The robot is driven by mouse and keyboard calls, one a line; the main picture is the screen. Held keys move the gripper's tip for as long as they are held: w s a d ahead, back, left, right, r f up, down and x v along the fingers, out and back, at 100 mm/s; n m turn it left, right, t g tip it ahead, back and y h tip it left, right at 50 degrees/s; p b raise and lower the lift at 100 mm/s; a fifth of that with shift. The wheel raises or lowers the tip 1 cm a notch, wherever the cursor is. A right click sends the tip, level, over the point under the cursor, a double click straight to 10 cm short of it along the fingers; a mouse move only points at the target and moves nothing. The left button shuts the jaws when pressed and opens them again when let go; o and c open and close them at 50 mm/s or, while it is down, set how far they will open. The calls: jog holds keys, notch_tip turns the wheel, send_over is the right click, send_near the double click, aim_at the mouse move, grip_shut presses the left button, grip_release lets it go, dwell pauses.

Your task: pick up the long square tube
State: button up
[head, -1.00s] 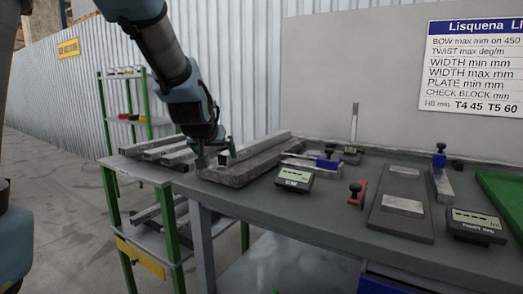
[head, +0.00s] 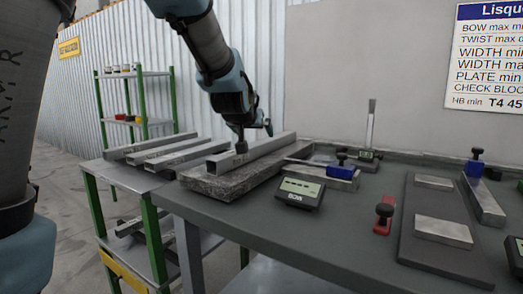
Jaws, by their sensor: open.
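A long square tube (head: 220,161) lies on a dark stone plate (head: 208,183) at the left end of the table, its open hollow end toward me. My gripper (head: 242,147) hangs just above or at the tube, around its middle, at the end of my blue and grey arm. The jaws are small here and partly merge with the tube, so I cannot tell whether they straddle it. More long bars (head: 151,146) lie side by side on the rack to the left of the table.
A BOW display (head: 300,192) stands right of the plate, near a steel block with a blue knob (head: 341,172) and an upright post (head: 371,125). A red clamp (head: 383,218) and a dark plate with steel blocks (head: 444,230) are further right. A green-legged shelf (head: 135,119) stands behind.

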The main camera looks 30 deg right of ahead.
aim_at(260, 143)
jog(key=b+x, duration=0.1)
jog(key=x, duration=0.3)
jog(key=shift+w+f, duration=0.15)
jog(key=shift+x, duration=2.75)
jog(key=shift+f, duration=0.1)
jog(key=shift+s+f, duration=0.1)
jog(key=shift+s, duration=0.1)
grip_shut()
